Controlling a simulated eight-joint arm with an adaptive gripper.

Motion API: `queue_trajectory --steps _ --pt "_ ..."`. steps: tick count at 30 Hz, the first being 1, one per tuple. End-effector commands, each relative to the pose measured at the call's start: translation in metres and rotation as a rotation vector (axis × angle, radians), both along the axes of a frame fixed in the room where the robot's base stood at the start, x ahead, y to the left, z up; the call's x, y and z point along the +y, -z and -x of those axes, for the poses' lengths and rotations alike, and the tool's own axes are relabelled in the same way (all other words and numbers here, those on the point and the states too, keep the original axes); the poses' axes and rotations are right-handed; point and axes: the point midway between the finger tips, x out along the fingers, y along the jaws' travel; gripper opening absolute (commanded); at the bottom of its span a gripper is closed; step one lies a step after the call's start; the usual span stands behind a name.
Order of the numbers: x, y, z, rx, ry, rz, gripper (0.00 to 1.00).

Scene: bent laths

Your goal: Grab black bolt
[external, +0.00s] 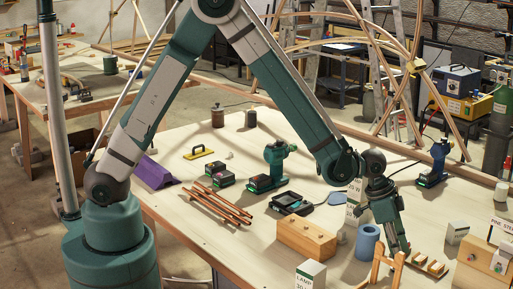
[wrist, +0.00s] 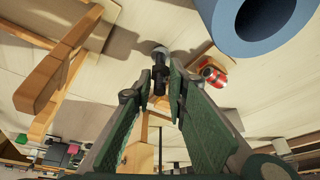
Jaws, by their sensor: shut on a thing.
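The black bolt (wrist: 159,74) shows in the wrist view between my fingertips, with a pale rounded piece at its far end. My gripper (wrist: 161,88) is shut on the bolt, with one green finger on each side. In the external view my gripper (external: 400,247) points down over the right part of the table, to the right of the blue cylinder. The bolt cannot be made out in the external view, and I cannot tell whether it touches the table.
A blue hollow cylinder (external: 367,244) stands close by; it fills the upper right of the wrist view (wrist: 262,25). A wooden frame (external: 383,267) stands in front of my gripper. A wooden block (external: 306,238), small white boxes and a slotted wooden piece (external: 430,265) are also near.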

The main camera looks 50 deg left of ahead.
Motion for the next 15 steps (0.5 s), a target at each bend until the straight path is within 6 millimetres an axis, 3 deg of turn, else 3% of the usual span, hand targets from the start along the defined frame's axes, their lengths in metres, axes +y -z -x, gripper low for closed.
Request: queue_trajectory --steps 8,15 --pt "0.0 -0.019 0.0 0.0 0.0 0.0 0.01" --pt "0.0 -0.049 0.0 0.0 0.0 0.0 0.01"
